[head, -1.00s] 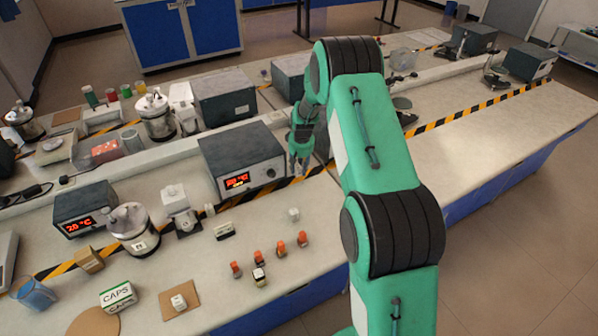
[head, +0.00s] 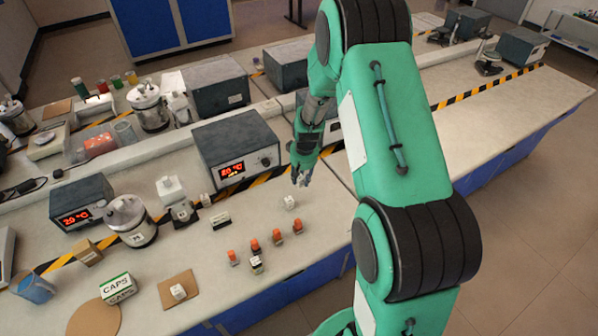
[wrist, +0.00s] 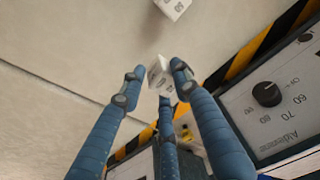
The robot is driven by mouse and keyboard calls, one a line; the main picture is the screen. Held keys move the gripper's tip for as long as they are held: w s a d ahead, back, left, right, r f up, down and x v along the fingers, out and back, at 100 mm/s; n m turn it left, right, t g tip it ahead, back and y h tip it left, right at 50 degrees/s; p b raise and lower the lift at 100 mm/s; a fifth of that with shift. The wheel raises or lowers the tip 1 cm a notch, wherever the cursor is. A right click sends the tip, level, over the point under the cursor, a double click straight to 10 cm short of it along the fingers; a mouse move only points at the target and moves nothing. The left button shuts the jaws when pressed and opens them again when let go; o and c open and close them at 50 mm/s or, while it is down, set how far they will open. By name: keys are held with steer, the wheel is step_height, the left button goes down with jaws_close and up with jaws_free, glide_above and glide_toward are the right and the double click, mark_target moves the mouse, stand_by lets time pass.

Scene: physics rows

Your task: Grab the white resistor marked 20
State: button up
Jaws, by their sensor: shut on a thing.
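My gripper (wrist: 156,78) is shut on a small white block (wrist: 159,70) with dark markings, held between its blue fingertips in the wrist view. The markings on the held block are too small to read surely. Another white block with dark figures (wrist: 173,7) sits at the top edge of the wrist view, apart from my fingers; its number is not clear. In the head view my gripper (head: 301,178) points down over the bench, just behind and above a white block on the bench (head: 289,202). The held block is hard to make out there.
A grey heater box with a red display (head: 232,150) stands close behind my gripper, to its left. Several orange-topped pieces (head: 277,237) stand in front. A dark-and-white block (head: 220,220) and a green-and-white CAPS box (head: 117,288) lie left.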

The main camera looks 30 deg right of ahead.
steer(key=shift+s+a, duration=0.15)
steer(key=shift+s, duration=0.45)
